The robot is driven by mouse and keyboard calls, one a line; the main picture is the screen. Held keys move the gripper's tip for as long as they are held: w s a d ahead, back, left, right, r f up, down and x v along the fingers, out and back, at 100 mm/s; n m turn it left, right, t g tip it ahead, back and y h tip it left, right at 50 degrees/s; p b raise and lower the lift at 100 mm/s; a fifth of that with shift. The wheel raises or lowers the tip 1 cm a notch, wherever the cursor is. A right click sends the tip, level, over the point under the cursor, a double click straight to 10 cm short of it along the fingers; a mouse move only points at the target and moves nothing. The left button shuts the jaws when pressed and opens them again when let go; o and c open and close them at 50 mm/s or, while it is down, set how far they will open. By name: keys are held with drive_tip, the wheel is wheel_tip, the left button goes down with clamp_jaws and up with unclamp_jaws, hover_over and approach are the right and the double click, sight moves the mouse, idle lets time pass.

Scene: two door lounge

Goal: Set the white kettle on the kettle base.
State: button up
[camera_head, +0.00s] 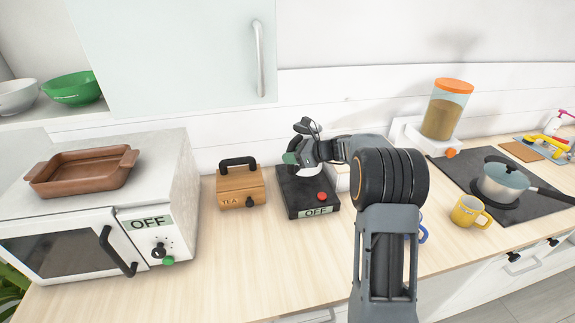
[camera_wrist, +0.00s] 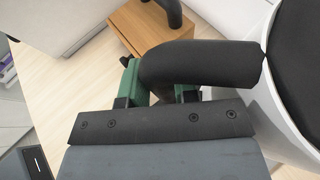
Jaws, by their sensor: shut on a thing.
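The white kettle (camera_head: 308,154) is over the back part of the black kettle base (camera_head: 295,197) in the head view. The base has a red button and an OFF label. My gripper (camera_head: 291,158), with green fingers, is at the kettle and partly hides it. In the wrist view, my gripper (camera_wrist: 158,88) is shut on the kettle's black handle (camera_wrist: 205,65), and the white kettle body (camera_wrist: 262,100) is at the right. Whether the kettle's bottom touches the base I cannot tell.
A wooden tea box (camera_head: 240,188) stands just left of the base, with a white oven (camera_head: 60,235) further left. To the right are a dispenser (camera_head: 447,110), a yellow mug (camera_head: 467,212) and a pot (camera_head: 502,183) on a dark hob. The front counter is clear left of my arm.

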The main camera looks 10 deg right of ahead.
sight(288, 172)
drive_tip(key=shift+w+a+f+p, duration=0.1)
drive_tip(key=shift+a+f+p, duration=0.2)
drive_tip(key=shift+f, duration=0.45)
drive_tip(key=shift+w+a+f+p, duration=0.1)
drive_tip(key=shift+a+f+p, duration=0.15)
drive_tip(key=shift+f, duration=1.15)
drive_tip(key=o, duration=0.9)
drive_tip(key=shift+f, duration=0.15)
